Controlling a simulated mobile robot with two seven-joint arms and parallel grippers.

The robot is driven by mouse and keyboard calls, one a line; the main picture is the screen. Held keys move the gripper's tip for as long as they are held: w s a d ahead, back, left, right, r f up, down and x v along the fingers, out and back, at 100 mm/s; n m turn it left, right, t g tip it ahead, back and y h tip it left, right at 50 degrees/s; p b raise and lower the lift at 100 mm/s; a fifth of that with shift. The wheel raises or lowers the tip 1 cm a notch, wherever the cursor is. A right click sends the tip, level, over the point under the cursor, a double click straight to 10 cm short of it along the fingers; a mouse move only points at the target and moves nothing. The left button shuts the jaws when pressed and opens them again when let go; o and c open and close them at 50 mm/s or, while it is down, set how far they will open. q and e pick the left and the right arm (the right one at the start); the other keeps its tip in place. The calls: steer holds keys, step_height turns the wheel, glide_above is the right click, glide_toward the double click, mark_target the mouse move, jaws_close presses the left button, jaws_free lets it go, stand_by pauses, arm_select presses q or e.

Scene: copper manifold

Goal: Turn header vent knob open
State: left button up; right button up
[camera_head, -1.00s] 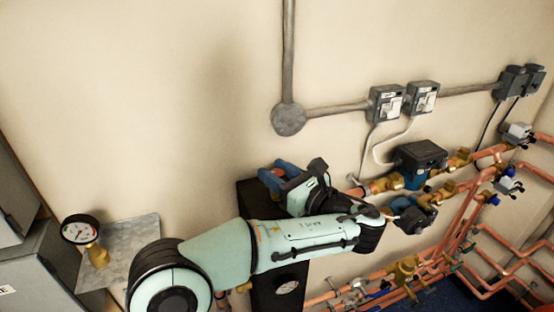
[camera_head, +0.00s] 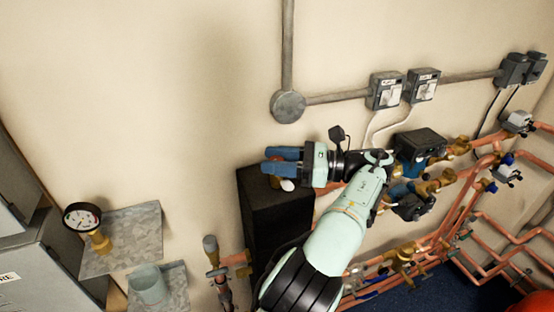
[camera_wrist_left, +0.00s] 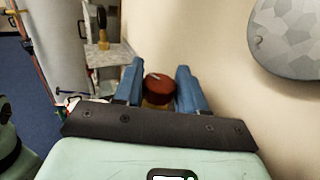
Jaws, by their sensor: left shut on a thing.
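The header vent knob is a round dark red knob (camera_wrist_left: 158,84) on a brass body (camera_wrist_left: 158,102), seen in the left wrist view. My left gripper (camera_wrist_left: 160,82) has one blue finger on each side of it and is shut on it. In the head view my left gripper (camera_head: 268,161) is over the top of a tall black box-shaped header (camera_head: 275,220), its fingers pointing left. The fingers hide the red knob there. My right gripper is not in view.
A pressure gauge (camera_head: 82,217) and a grey cup (camera_head: 150,286) stand on metal shelves at left. Copper pipes (camera_head: 470,205), a dark pump (camera_head: 420,143) and wall switches (camera_head: 386,91) are at right.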

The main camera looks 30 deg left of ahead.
arm_select(q)
steer(key=shift+f+n+g, duration=0.1)
steer(key=shift+n+g, duration=0.2)
steer(key=shift+g, duration=0.2)
steer(key=o, duration=0.9)
steer(key=shift+a, duration=0.1)
steer(key=shift+o, duration=0.2)
